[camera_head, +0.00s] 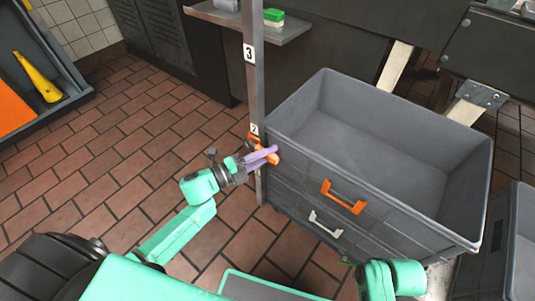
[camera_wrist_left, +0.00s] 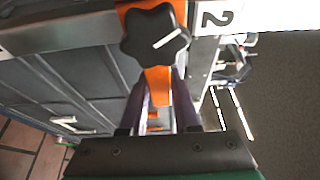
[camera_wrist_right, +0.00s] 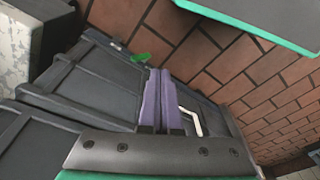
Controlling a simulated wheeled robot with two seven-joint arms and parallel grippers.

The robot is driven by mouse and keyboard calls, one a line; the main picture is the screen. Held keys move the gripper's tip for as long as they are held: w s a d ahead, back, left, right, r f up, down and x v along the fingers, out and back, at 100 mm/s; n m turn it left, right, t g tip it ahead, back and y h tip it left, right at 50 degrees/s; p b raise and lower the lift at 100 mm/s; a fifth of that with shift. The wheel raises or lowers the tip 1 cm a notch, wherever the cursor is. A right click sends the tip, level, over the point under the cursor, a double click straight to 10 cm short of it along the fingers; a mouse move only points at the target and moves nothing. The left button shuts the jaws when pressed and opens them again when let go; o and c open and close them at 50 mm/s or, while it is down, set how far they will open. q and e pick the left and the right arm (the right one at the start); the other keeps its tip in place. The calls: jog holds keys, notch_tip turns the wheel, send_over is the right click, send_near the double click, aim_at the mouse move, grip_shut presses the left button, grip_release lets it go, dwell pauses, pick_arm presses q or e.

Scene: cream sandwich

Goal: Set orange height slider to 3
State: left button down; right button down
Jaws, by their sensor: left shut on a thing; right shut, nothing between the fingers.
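The orange height slider (camera_head: 256,140) sits on a vertical grey metal post (camera_head: 254,85), right at the label 2 (camera_head: 254,129). The label 3 (camera_head: 249,53) is higher on the same post. My left gripper (camera_head: 274,155) is at the slider, its purple fingers shut on it. In the left wrist view the fingers (camera_wrist_left: 160,95) lie on both sides of the orange slider (camera_wrist_left: 158,82), below its black knob (camera_wrist_left: 155,35); the label 2 (camera_wrist_left: 218,18) is beside it. My right gripper (camera_wrist_right: 158,85) is shut and empty, its purple fingers together; the head view does not show its fingers.
Stacked grey crates (camera_head: 405,190) with orange and white handles stand just right of the post. A metal shelf (camera_head: 290,30) with a green-and-white item (camera_head: 273,17) is near the post's top. Brick floor is open to the left. In the right wrist view, a grey crate (camera_wrist_right: 95,85) is close by.

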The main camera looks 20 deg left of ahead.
pick_arm(q)
jog(key=shift+r, duration=0.1)
pick_arm(e)
jog(key=shift+r, duration=0.1)
